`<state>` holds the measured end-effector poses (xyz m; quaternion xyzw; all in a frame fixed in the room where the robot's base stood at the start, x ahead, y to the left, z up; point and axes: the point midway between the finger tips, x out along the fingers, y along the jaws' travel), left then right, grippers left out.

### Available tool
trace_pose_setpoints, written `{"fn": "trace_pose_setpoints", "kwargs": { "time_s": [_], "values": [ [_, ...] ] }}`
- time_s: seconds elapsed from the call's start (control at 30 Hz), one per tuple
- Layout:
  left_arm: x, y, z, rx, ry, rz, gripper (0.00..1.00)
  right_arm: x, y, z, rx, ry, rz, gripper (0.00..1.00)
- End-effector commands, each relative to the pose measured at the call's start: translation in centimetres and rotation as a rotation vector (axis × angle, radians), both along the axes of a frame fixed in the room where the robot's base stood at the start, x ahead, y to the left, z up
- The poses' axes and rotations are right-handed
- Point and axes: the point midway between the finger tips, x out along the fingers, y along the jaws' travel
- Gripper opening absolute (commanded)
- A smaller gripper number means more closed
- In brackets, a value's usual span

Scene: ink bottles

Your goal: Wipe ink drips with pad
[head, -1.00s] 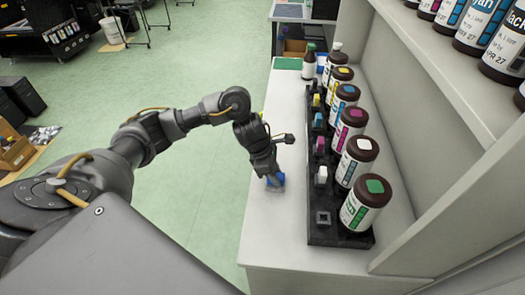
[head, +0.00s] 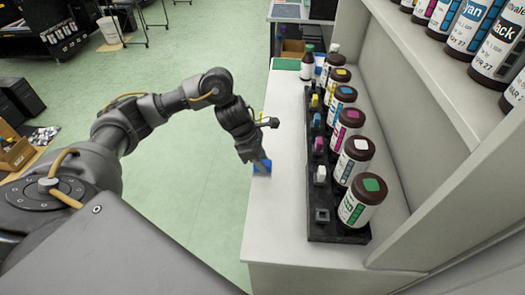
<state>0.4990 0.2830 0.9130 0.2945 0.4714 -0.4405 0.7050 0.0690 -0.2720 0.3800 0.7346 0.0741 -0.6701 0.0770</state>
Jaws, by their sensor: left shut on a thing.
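I cannot tell whether the pad touches the counter top. The gripper hides part of the pad. No ink drips can be made out on the visible counter. My right gripper is not in view.
A black rack (head: 336,234) holds a row of brown ink bottles, the nearest with a green cap (head: 372,185). Coloured blocks stand along its left side. A shelf (head: 430,120) with large bottles overhangs at right. A green pad (head: 286,64) lies at the counter's far end.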

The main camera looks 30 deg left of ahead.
Motion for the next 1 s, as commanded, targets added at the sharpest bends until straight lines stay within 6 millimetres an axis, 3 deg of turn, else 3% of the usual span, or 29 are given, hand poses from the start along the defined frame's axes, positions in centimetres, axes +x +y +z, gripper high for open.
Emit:
{"fn": "trace_pose_setpoints", "kwargs": {
  "time_s": [0.2, 0.8, 0.9, 1.0],
  "values": [
    [-0.1, 0.3, 2.1, 0.0, 0.0, 0.005, 0.06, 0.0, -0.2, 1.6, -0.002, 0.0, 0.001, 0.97],
    [-0.2, 0.3, 2.1, 0.0, 0.0, 0.004, 0.06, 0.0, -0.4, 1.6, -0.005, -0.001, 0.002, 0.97],
    [-0.6, -0.4, 1.8, 0.006, 0.002, -0.066, 0.06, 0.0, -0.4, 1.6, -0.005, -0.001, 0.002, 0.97],
    [-1.8, -2.2, 0.9, 0.02, 0.001, -0.257, 0.06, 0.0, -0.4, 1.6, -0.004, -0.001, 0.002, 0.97]
  ]
}}
